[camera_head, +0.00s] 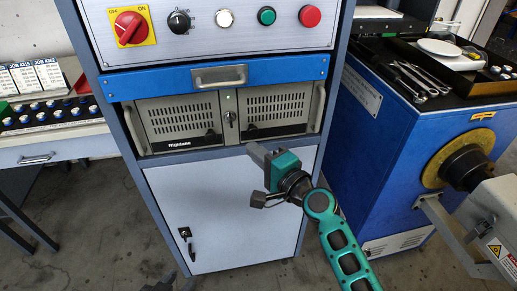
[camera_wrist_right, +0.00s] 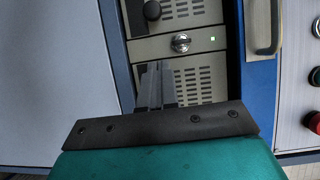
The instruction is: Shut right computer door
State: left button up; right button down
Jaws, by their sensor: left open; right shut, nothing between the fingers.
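The right computer door (camera_head: 279,106) is a beige vented panel below the blue drawer. It looks flush with the left computer door (camera_head: 178,117). The right door also shows in the right wrist view (camera_wrist_right: 197,82), partly behind my gripper. A lock with a key (camera_head: 229,117) sits between the doors. My right gripper (camera_head: 258,157) is shut and empty, just in front of and below the right door's lower edge. I cannot tell whether it touches the door. Dark tips of my left gripper (camera_head: 176,284) show at the bottom edge, low in front of the cabinet, apart from the doors.
The blue drawer (camera_head: 150,84) with a handle is above the doors, under a panel with a red switch and buttons. A lower grey cabinet door (camera_head: 220,220) with a key is below. A blue machine (camera_head: 385,150) with tools on top stands close on the right.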

jog(key=s+d, duration=0.1)
jog(key=s, duration=0.7)
jog(key=s+d+f+n+g+h, duration=0.1)
jog(key=s+d+f+n+h, duration=0.3)
jog(key=s+d+f+n, duration=0.2)
jog(key=s+d+f+n+g+h, duration=0.2)
jog(key=s+d+f+n+h, duration=0.3)
jog(key=s+d+f, duration=0.3)
jog(key=d+f+n, duration=0.1)
jog(key=d+f, duration=0.2)
jog(key=d, duration=0.1)
jog(key=shift+f+n+p, duration=0.25)
jog(key=shift+n+p, duration=0.05)
jog(key=shift+n, duration=0.1)
